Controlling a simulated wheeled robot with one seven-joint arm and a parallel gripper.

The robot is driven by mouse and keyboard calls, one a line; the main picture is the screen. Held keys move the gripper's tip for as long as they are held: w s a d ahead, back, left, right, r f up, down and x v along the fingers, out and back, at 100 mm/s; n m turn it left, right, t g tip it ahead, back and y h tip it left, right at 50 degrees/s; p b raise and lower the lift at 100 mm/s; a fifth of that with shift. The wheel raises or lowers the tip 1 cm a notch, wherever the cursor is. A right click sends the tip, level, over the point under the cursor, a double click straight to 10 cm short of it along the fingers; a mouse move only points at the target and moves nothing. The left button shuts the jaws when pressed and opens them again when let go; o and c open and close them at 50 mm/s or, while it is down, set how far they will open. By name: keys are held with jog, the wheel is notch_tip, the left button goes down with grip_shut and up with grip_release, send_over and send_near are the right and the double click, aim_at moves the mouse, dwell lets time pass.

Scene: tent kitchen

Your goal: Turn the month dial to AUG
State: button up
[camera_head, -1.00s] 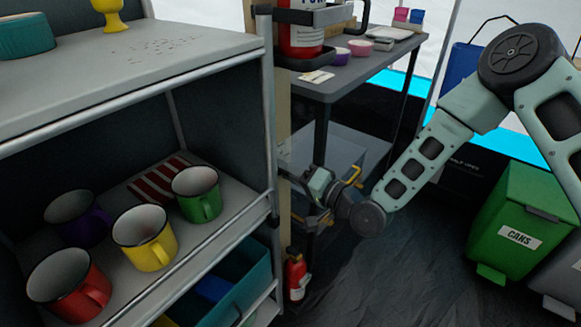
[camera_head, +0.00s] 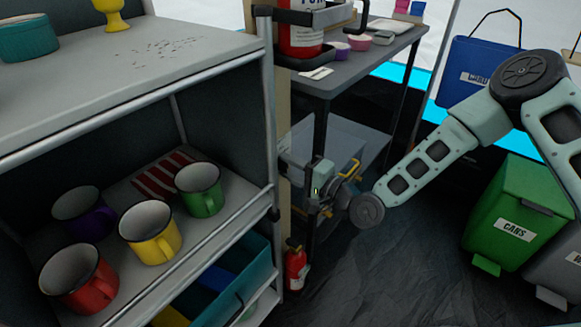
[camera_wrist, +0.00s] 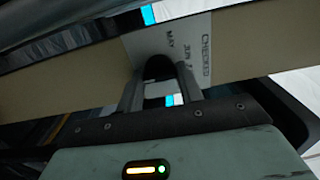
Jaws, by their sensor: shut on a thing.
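The month dial (camera_wrist: 158,66) shows in the wrist view as a dark rounded knob on a pale plate (camera_wrist: 203,28). The plate reads CHECKED, with MAY and JUN printed around the dial. Its pointer and the other months are hidden or unclear. My gripper (camera_wrist: 159,78) is shut on the dial, one finger on each side. In the head view my gripper (camera_head: 304,190) is at the pale upright post beside the shelf, and the dial itself is too hidden to make out there.
A shelf at left holds red (camera_head: 80,280), yellow (camera_head: 150,235), green (camera_head: 200,190) and purple (camera_head: 85,213) mugs. A small red extinguisher (camera_head: 296,268) stands below my gripper. A grey table (camera_head: 350,70) is behind. Green CANS bin (camera_head: 508,215) is at right; dark floor between is open.

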jog(key=shift+s+f, duration=0.1)
jog(key=o, duration=1)
jog(key=shift+d, duration=0.1)
jog(key=p+v, duration=0.2)
jog(key=v, duration=1.5)
jog(key=shift+s+d, duration=0.1)
jog(key=shift+s, duration=0.05)
